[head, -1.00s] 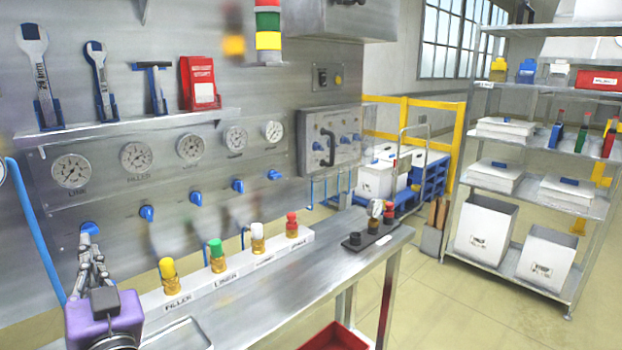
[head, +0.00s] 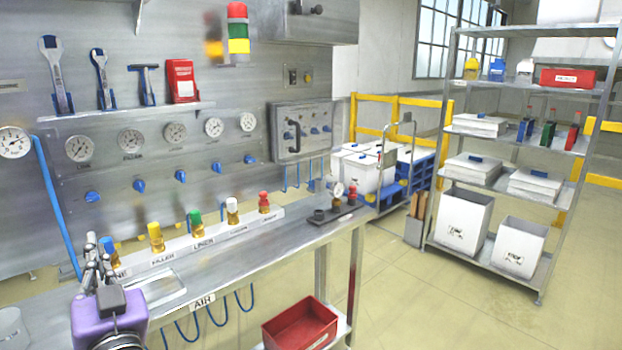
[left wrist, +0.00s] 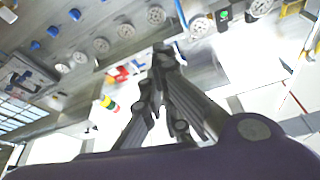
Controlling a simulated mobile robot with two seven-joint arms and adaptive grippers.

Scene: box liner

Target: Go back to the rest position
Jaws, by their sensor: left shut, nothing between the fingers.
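My left gripper (head: 97,262) is at the lower left in the head view, above the near left part of the steel bench (head: 275,238). Its purple body hides some of the bench. In the left wrist view its fingers (left wrist: 163,50) meet at the tips, shut with nothing between them. It stands just in front of a blue-capped fitting (head: 109,250) on the labelled white rail (head: 176,256); I cannot tell whether they touch. My right gripper is in neither view.
Gauges (head: 131,141) and blue valve knobs (head: 139,185) line the panel behind. A red bin (head: 300,326) sits below the bench. A trolley with white boxes (head: 362,172) and a shelf rack (head: 468,253) stand to the right. The floor (head: 400,300) between is clear.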

